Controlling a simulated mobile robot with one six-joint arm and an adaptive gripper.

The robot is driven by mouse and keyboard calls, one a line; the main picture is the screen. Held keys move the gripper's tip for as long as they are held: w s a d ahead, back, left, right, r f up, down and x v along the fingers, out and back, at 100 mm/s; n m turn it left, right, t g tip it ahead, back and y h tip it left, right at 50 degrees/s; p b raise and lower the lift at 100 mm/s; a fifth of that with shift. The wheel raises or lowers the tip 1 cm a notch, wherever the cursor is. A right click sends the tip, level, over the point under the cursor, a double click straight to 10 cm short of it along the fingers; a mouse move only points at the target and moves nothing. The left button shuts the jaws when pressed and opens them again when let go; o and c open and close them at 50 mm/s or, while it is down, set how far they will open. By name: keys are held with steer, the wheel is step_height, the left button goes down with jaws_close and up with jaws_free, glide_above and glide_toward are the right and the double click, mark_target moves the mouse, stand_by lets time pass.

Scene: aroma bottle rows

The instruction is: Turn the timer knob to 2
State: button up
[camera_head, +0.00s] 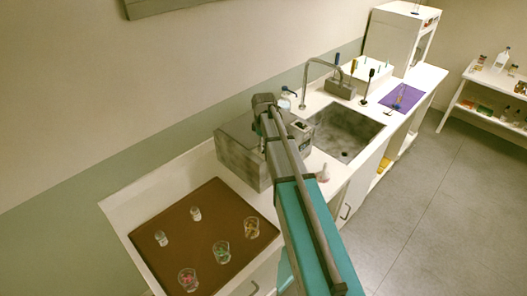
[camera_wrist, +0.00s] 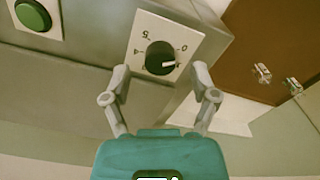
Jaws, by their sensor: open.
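The timer knob (camera_wrist: 158,55) is a round black dial with a white pointer mark, on a pale plate (camera_wrist: 149,22) in the wrist view. The pointer faces right in that view, below the printed 0. A 5 and a 4 are legible on the other side; the remaining marks are too small to read. My gripper (camera_wrist: 160,70) is open, with one finger on each side of the knob and nothing held. I cannot tell whether the fingers touch the plate. In the head view, the knob is hidden by my arm at the grey box (camera_head: 238,150).
A green button (camera_wrist: 33,15) sits on the same panel. A brown mat (camera_head: 185,218) with several small glasses lies on the counter left of the box. The sink (camera_head: 345,130) with a faucet is to the right.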

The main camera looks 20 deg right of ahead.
steer(key=shift+f+b, duration=0.55)
steer(key=shift+f, duration=0.25)
jaws_close()
